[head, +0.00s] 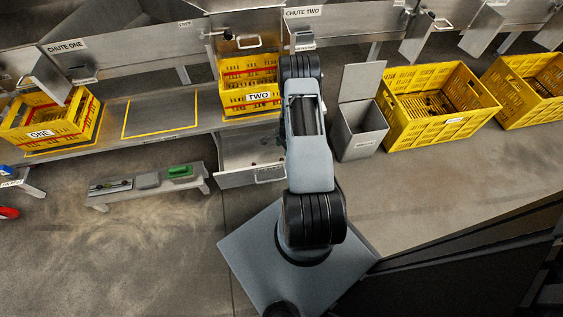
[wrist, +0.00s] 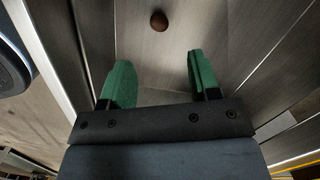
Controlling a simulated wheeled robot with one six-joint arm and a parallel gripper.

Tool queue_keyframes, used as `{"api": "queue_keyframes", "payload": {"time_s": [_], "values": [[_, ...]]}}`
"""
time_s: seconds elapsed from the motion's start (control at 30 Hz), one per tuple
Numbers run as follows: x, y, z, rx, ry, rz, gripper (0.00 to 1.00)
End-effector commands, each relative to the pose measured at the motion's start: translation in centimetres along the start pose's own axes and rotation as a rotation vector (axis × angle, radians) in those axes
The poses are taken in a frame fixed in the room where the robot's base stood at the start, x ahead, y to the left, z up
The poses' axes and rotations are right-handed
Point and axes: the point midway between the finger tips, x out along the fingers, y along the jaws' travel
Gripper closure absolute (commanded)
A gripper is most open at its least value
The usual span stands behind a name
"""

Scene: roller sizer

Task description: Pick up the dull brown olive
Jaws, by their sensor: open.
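The dull brown olive (wrist: 159,21) shows in the wrist view as a small dark brown oval on a grey metal surface. It lies beyond my fingertips, roughly in line with the gap between them. My gripper (wrist: 160,80) has two green fingers spread wide apart, with nothing between them. The gripper and the olive are apart. In the head view my own arm hides the gripper, and I cannot make out the olive there.
Yellow crate ONE (head: 80,130) and yellow crate TWO (head: 232,103) stand on the shelf under the chutes. A grey bin (head: 358,145) and another yellow crate (head: 440,130) stand to the right. A low bench (head: 150,190) with tools is at the left.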

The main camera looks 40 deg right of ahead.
Motion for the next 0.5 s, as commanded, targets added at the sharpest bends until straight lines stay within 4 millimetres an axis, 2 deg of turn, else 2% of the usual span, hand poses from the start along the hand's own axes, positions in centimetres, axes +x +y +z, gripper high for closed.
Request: {"api": "queue_keyframes", "payload": {"time_s": [0.03, 0.13, 0.5], "values": [[1.2, 0.1, 0.0, 0.000, -0.001, 0.001, 0.44], [2.4, 0.0, 0.0, 0.000, -0.001, 0.001, 0.44], [4.1, 0.0, 0.1, -0.002, -0.001, 0.001, 0.44]]}}
